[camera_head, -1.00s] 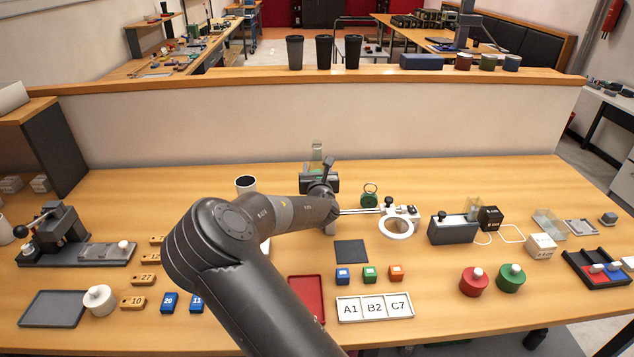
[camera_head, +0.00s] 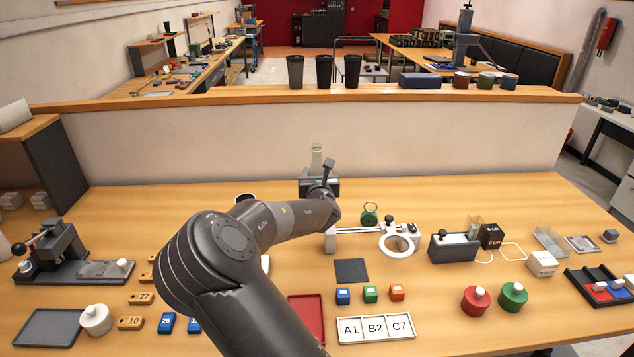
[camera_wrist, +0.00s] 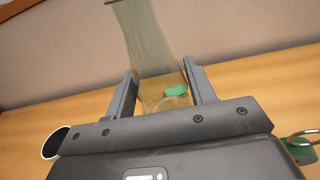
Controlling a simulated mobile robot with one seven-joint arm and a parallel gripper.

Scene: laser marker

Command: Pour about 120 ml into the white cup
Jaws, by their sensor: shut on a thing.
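A clear, slightly greenish glass bottle (camera_head: 316,160) stands up above my gripper (camera_head: 318,186) near the back wall. In the wrist view the bottle (camera_wrist: 147,45) sits between the two fingers of my gripper (camera_wrist: 163,88), which is shut on it, and it shows a green patch low down. I cannot tell how much liquid is in it. The white cup (camera_head: 245,197) is left of my gripper, and my arm hides all but its rim. The cup (camera_wrist: 54,143) also shows at lower left in the wrist view, its dark opening visible, apart from the bottle.
A dark square mat (camera_head: 351,270), coloured blocks and a red tray (camera_head: 307,318) lie in front. The low back wall (camera_head: 450,135) rises behind the bottle.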

